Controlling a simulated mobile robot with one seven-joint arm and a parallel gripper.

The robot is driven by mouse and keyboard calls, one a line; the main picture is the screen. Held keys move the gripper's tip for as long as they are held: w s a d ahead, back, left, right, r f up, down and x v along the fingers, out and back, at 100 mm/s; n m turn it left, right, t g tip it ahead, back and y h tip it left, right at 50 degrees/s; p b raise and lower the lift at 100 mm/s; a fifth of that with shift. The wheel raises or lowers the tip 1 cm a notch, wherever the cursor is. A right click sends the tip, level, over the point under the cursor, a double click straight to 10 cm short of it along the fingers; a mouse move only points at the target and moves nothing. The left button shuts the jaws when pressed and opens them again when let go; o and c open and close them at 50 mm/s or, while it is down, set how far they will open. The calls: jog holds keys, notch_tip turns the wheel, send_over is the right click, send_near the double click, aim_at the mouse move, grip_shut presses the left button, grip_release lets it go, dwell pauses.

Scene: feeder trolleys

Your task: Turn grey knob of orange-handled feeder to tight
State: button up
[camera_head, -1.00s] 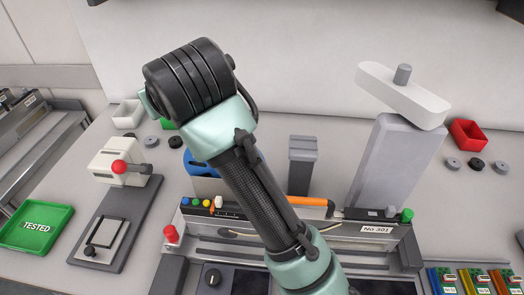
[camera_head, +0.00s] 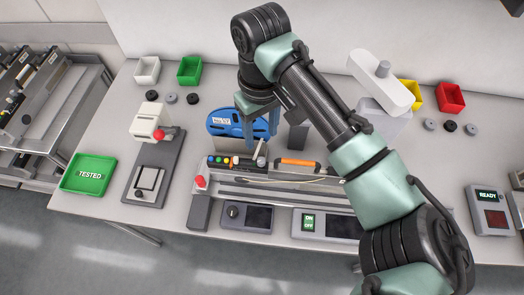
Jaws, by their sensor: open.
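The orange-handled feeder (camera_head: 290,180) lies in the bench fixture, its orange handle (camera_head: 298,162) along the top. A row of small coloured dots (camera_head: 219,160) sits left of the handle. A small pale grey piece (camera_head: 261,161) stands between the dots and the handle; I cannot tell whether it is the grey knob or how tight it is. My gripper (camera_head: 257,143) is open and points down above this part of the feeder, in front of the blue reel (camera_head: 225,123). I see no contact. My arm hides the feeder's right end.
A green TESTED tray (camera_head: 88,174) and a test stand with a red-knobbed lever (camera_head: 152,122) are at left. White (camera_head: 147,70), green (camera_head: 189,70) and red (camera_head: 449,98) bins stand behind. A READY box (camera_head: 489,211) is at right. Trolleys with feeders (camera_head: 35,90) stand far left.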

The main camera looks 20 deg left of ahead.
aim_at(261, 160)
notch_tip(261, 160, down, 11)
jog(key=shift+r+p, duration=0.1)
jog(key=shift+p, duration=0.9)
grip_shut()
